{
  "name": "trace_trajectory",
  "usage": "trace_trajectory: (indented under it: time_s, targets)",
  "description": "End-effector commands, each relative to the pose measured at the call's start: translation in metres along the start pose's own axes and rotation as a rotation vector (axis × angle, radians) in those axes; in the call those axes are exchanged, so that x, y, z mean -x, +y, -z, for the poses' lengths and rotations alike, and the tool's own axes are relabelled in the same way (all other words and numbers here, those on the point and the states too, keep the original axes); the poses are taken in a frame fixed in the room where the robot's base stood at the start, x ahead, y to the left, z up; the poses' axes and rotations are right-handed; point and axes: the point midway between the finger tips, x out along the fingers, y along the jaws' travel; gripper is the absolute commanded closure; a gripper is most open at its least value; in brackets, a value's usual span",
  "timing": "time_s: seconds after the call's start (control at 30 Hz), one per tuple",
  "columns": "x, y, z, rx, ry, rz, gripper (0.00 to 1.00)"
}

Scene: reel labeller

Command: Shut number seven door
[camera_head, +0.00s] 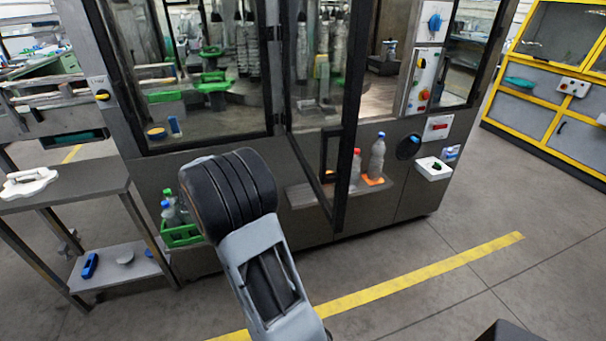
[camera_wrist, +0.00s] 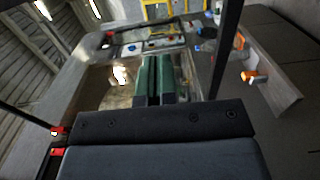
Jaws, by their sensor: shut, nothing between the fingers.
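A glass door (camera_head: 355,110) with a dark frame stands open in the head view, swung outward from the front of the machine. Its black handle (camera_head: 325,155) is near the lower part of its free edge. I cannot read a number on it. In the wrist view my gripper (camera_wrist: 155,80) is shut and empty, with its green-padded fingers together. My gripper is hidden in the head view behind my own arm, left of the open door. Dark bars show at both sides of the wrist view; I cannot tell which belong to the door.
A ledge under the opening holds clear bottles (camera_head: 377,158) and orange pieces. A green crate (camera_head: 181,236) with bottles is left of my arm. A white box (camera_head: 433,169) juts out at right. Floor with a yellow line (camera_head: 420,275) is clear in front.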

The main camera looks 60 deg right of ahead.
Motion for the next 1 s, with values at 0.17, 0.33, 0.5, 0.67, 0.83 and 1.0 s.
trace_trajectory:
  time_s: [0.17,0.33,0.5,0.67,0.83,1.0]
  targets:
    - [-0.022,0.005,0.002,-0.012,-0.007,-0.029,1.00]
    - [-0.055,0.006,0.002,-0.011,-0.007,-0.027,1.00]
    - [-0.087,0.007,0.002,-0.010,-0.007,-0.025,1.00]
    - [-0.111,0.007,0.002,-0.009,-0.004,-0.025,1.00]
    - [-0.127,0.006,0.002,-0.009,-0.001,-0.024,1.00]
    - [-0.136,0.005,0.002,-0.009,-0.002,-0.024,1.00]
